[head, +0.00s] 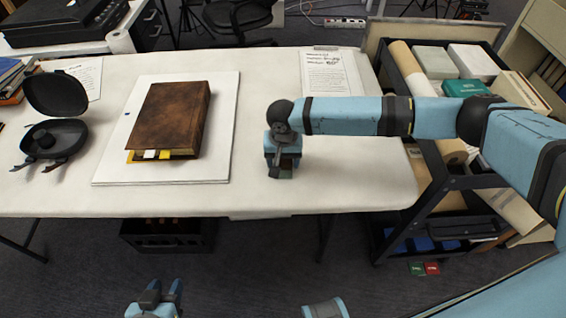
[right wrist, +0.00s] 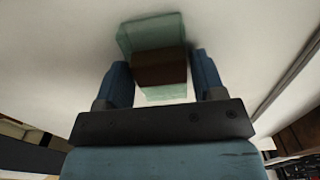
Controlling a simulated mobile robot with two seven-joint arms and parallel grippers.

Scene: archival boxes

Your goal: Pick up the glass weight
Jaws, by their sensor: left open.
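The glass weight (right wrist: 152,35) is a clear, greenish block with a dark brown part inside. It stands on the white table near the front edge. In the head view only a small part of it (head: 286,173) shows under my right gripper (head: 283,160). In the right wrist view my right gripper (right wrist: 163,80) points down with one finger on each side of the block. A narrow gap shows beside the right-hand finger, so the fingers look open around it. My left gripper (head: 160,292) is open and empty, low in front of the table.
A brown book (head: 170,115) lies on a white board (head: 215,160) left of the weight. An open black case (head: 55,135) is at the far left. A printed sheet (head: 328,75) lies behind my right arm. A loaded cart (head: 430,190) stands at the right.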

